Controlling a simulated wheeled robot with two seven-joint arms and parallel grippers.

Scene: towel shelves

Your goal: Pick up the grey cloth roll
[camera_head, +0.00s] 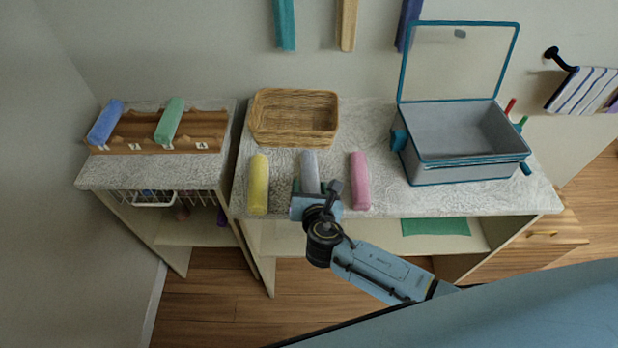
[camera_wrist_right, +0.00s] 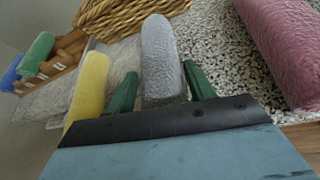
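The grey cloth roll (camera_head: 309,164) lies on the speckled counter between a yellow roll (camera_head: 259,184) and a pink roll (camera_head: 360,181). Its near end is hidden by my right gripper (camera_head: 310,188) in the head view. In the right wrist view the grey roll (camera_wrist_right: 160,48) runs away from me between the two green fingers of the right gripper (camera_wrist_right: 160,80). The fingers stand apart, one on each side of its near end, with visible gaps. I cannot tell how deep they reach. My left gripper is not in view.
A wicker basket (camera_head: 294,117) stands behind the rolls. An open grey box with teal edges (camera_head: 464,172) stands to the right. A wooden rack (camera_head: 145,145) holds a blue roll (camera_head: 105,122) and a green roll (camera_head: 169,120) at left. A green cloth (camera_head: 435,226) lies on the lower shelf.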

